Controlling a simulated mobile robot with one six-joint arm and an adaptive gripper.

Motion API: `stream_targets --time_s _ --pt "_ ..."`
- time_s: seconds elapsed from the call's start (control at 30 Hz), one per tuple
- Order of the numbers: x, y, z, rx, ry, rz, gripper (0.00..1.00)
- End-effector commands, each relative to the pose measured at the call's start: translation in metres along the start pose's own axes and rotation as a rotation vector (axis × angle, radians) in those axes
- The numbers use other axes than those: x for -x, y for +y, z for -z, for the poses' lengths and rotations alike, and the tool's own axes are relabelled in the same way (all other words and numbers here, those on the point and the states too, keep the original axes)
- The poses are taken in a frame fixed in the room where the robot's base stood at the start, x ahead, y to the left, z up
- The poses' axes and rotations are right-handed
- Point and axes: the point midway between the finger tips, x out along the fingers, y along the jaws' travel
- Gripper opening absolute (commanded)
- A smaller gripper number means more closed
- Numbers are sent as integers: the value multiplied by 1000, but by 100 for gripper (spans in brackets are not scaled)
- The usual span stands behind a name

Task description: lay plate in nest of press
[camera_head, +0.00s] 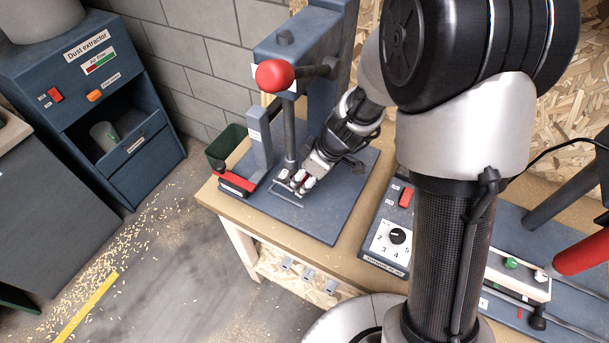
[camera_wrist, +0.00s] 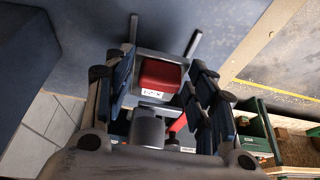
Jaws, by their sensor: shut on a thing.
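The press (camera_head: 300,45) stands on the bench, with a blue-grey base (camera_head: 335,205), a vertical ram and a red ball on its lever. My gripper (camera_head: 300,180) is low over this base, beside the ram. In the wrist view, my gripper (camera_wrist: 163,82) is shut on a pale grey plate (camera_wrist: 132,100) with a labelled red block on top. Two thin metal rails (camera_wrist: 193,44) of the nest extend beyond the plate, close to its far edge. My fingers hide the plate's sides. I cannot tell whether it touches the base.
A grey cylinder (camera_wrist: 148,128) stands close to the plate. A red-handled clamp (camera_head: 236,183) is on the base's left. A control box (camera_head: 393,235) with a dial sits right of the press. A dust extractor (camera_head: 95,95) stands left, across open floor.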

Motion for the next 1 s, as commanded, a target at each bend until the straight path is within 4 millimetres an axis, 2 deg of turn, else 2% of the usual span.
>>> stream_targets --time_s 0.2,0.3,1.0 --pt "-26 1 -11 -2 -2 1 22" --pt "-33 1 -14 -2 -1 0 22" --pt "-41 1 -17 -1 -1 -1 22"
